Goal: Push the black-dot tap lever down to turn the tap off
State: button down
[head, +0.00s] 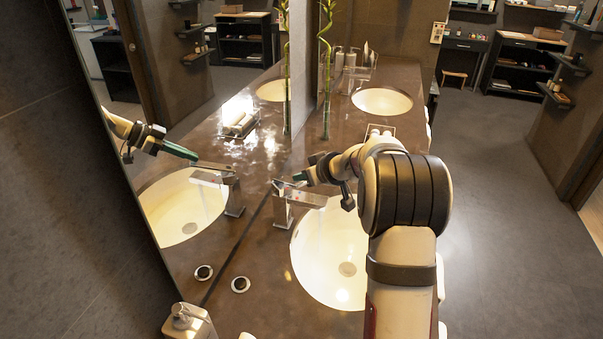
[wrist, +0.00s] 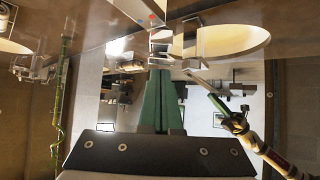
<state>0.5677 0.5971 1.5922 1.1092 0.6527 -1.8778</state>
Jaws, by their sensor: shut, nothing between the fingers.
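The metal tap (head: 282,209) stands on the counter at the left edge of the near basin (head: 325,262). Its flat lever is on top, and its mirror image (head: 213,167) shows it above the spout. I cannot make out a black dot on it. My gripper (head: 300,177) is shut and empty, just above and beside the tap's top in the head view. In the wrist view, the green fingers of my gripper (wrist: 160,72) point at the tap (wrist: 160,40). A red mark (wrist: 151,17) shows near it. Contact with the lever cannot be told.
A mirror along the left reflects the basin, tap and my arm. A soap dispenser (head: 188,321) and a round dark-centred item (head: 240,285) stand nearer on the counter. A bamboo stalk (head: 326,80) and a second basin (head: 382,101) are farther back.

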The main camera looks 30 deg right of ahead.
jog(key=shift+f, duration=0.1)
notch_tip(320, 180, down, 6)
jog(key=s, duration=0.2)
jog(key=shift+s+f, duration=0.25)
jog(key=shift+s, duration=0.15)
jog(key=shift+d, duration=0.1)
notch_tip(320, 180, up, 5)
jog(key=s+d+r, duration=0.1)
jog(key=s+r, duration=0.1)
jog(key=s, duration=0.7)
jog(key=shift+d+r, duration=0.3)
